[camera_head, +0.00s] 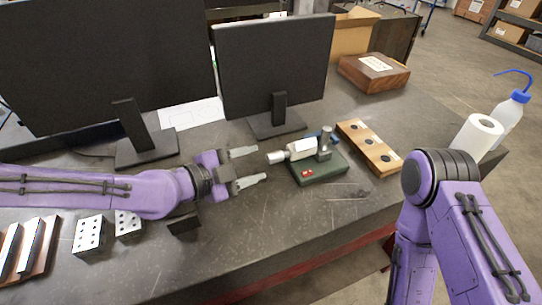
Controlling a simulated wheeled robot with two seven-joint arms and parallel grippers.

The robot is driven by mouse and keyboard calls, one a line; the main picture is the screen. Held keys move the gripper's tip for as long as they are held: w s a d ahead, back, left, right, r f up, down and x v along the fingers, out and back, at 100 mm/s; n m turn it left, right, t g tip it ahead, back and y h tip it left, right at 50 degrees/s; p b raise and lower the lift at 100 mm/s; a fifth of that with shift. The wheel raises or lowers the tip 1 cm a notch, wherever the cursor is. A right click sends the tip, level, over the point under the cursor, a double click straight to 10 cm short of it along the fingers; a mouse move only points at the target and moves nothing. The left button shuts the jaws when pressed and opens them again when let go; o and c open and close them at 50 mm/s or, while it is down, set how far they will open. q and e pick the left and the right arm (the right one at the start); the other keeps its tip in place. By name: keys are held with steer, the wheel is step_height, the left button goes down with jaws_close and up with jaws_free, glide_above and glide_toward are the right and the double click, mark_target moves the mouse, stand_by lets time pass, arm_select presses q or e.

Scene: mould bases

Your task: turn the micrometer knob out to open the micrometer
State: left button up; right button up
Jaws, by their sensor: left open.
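The micrometer (305,148) is mounted on a dark green base (318,167) on the bench, in front of the right monitor. Its knob (276,157) is the pale cylinder end pointing left. My left gripper (256,166) comes in from the left with its two fingers apart and empty. The fingertips are just left of the knob, apart from it. My right arm bends at the right of the view, and its gripper is out of the frame.
Two monitors (272,68) stand behind. A wooden block with dark holes (369,148) lies right of the micrometer. A wooden box (373,72), paper roll (477,137) and wash bottle (509,117) stand farther right. Perforated metal blocks (89,234) sit at lower left. The bench front is clear.

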mark_target(268, 159)
arm_select(q)
steer(key=x, duration=0.5)
steer(key=shift+d+p, duration=0.35)
steer(key=shift+w+d, duration=0.1)
steer(key=shift+d, duration=0.15)
steer(key=shift+w+f, duration=0.1)
steer(key=shift+w, duration=0.05)
jaws_close()
